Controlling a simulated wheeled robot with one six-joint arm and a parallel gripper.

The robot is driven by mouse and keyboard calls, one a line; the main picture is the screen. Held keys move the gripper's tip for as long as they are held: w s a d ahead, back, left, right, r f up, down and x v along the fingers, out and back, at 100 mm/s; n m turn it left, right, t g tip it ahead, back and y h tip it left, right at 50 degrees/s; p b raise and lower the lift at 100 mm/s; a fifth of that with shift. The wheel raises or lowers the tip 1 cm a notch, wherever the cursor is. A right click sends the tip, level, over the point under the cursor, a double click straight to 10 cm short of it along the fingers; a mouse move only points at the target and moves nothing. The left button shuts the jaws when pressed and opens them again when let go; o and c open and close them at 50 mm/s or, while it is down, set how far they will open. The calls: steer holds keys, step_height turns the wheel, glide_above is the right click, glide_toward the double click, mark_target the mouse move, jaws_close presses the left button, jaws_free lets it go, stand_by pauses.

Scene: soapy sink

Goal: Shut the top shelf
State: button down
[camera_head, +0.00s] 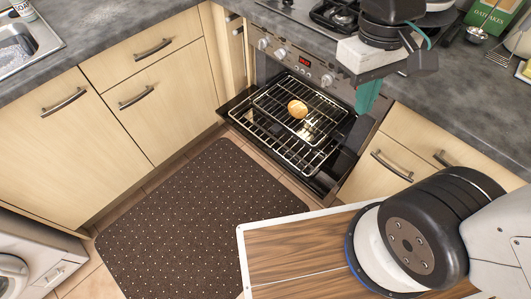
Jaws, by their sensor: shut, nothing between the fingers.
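The oven (303,66) stands open under the hob, its glass door (236,104) folded down. Two wire levels show over the door, both pulled out of the oven. The upper one, the top shelf (266,101), carries a small round golden-brown food item (297,108). The lower rack (302,160) shows beneath it and reaches further toward the mat.
A dark dotted mat (190,220) covers the floor before the oven. Pale cupboards (100,140) line the left, with more (385,160) right of the oven. A sink (25,45) is at the upper left. A green box (491,18) stands on the right worktop (465,95).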

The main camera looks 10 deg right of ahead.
steer(key=w+a+f+n+t+h, duration=0.35)
steer(key=a+f+n, duration=0.4)
steer(key=f, duration=0.55)
steer(key=w+a+f+n+t+h, duration=0.2)
steer(key=w+a+f+n, duration=0.45)
steer(key=f, duration=0.55)
steer(key=w+a+f+n+t+h, duration=0.25)
steer(key=a+f+n, duration=0.6)
steer(key=f, duration=0.45)
steer(key=x, duration=1.3)
steer(key=shift+w+d+r, duration=0.2)
steer(key=shift+w+d, duration=0.05)
steer(key=shift+w, duration=0.1)
steer(key=shift+w, duration=0.1)
